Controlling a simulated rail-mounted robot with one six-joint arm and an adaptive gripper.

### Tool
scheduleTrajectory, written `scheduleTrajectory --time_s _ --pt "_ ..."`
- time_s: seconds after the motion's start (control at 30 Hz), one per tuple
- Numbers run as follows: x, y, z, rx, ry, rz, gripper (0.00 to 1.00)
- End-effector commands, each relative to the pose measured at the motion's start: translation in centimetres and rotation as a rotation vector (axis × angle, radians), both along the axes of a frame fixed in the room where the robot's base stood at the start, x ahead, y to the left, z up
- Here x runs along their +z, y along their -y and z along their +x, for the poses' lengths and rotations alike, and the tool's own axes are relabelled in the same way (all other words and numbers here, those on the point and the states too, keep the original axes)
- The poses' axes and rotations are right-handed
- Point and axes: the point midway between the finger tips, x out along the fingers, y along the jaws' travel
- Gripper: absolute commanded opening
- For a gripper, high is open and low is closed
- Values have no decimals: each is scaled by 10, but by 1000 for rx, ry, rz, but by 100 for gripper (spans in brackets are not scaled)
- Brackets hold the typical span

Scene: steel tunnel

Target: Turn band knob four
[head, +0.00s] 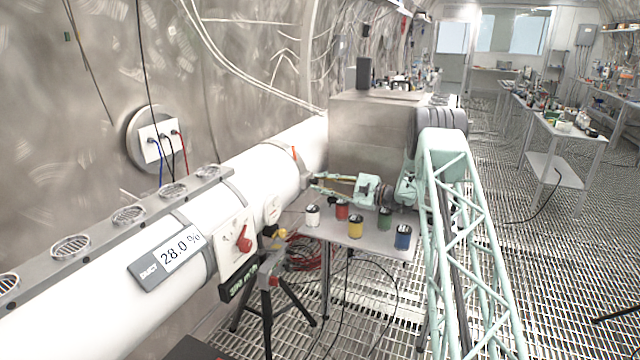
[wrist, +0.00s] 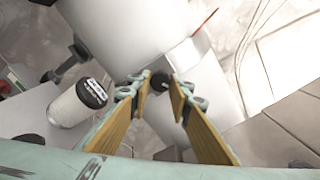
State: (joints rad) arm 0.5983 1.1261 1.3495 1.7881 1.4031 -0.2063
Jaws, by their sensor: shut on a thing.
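The white pipe (head: 262,168) runs along the left wall, with grey bands around it. The far band (head: 299,170) has a red mark on top; it also shows in the wrist view (wrist: 196,58). A small dark round knob (wrist: 159,80) sits at this band, between my fingertips. My gripper (head: 314,182) reaches the band from the right in the head view, its jaws shut on the knob. In the wrist view my gripper (wrist: 158,88) has yellow-brown finger pads either side of the knob, which they partly hide. The knob's turn angle cannot be told.
Below my gripper, a small table (head: 328,231) holds white (head: 312,216), red (head: 342,210), yellow (head: 355,228), green (head: 384,220) and blue (head: 403,238) jars. A large metal box (head: 370,130) stands behind. A tripod (head: 272,295) and a red-handled valve panel (head: 237,243) are nearer.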

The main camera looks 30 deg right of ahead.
Motion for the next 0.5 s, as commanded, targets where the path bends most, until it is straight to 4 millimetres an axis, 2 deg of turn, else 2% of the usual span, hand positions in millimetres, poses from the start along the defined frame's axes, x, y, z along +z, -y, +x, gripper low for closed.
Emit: scheduleTrajectory --time_s 0.5 --pt "1 -1 -1 1 -244 289 8"
